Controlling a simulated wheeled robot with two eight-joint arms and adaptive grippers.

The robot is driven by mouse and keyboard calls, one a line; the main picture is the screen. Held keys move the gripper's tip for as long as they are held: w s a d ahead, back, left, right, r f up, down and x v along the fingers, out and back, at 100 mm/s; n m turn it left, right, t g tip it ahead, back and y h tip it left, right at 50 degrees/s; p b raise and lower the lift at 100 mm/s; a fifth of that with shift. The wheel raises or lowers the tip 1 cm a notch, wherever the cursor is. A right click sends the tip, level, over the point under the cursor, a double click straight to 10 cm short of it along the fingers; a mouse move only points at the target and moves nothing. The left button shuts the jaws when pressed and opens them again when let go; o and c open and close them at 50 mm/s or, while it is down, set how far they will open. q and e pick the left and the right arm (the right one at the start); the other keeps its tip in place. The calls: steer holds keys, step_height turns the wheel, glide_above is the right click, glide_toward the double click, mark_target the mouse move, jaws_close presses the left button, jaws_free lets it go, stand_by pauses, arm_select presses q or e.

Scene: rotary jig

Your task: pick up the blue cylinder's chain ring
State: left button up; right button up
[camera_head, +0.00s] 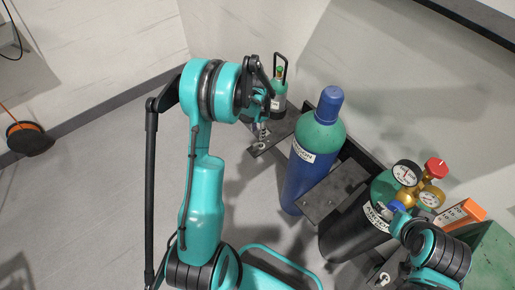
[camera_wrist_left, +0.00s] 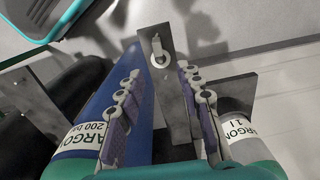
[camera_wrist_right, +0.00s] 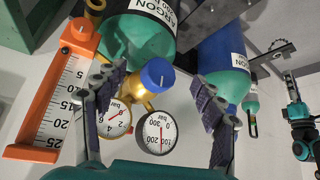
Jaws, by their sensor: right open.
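The blue cylinder (camera_head: 300,172) with green shoulder and blue cap stands upright in a dark rack. It also shows in the left wrist view (camera_wrist_left: 88,112) and the right wrist view (camera_wrist_right: 222,50). Its pale chain ring (camera_wrist_left: 158,55) hangs on a dark plate and shows small in the head view (camera_head: 262,145). My left gripper (camera_wrist_left: 158,72) is open, its fingers on either side of the ring in the picture; contact cannot be told. My right gripper (camera_wrist_right: 158,75) is open at the gauges, with a blue knob (camera_wrist_right: 157,75) between its fingertips in the picture.
A black cylinder (camera_head: 345,235) with a regulator and gauges (camera_head: 406,172) stands at right, beside an orange scale (camera_head: 462,214). A small grey cylinder (camera_head: 279,100) stands behind the left gripper.

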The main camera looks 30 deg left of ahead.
arm_select(q)
steer(key=f+b, duration=0.1)
steer(key=f, duration=0.3)
steer(key=shift+a, duration=0.2)
step_height(320, 180, down, 5)
steer(key=b, duration=0.3)
steer(key=shift+s+d+f, duration=0.1)
steer(key=shift+s+d, duration=0.05)
jaws_close()
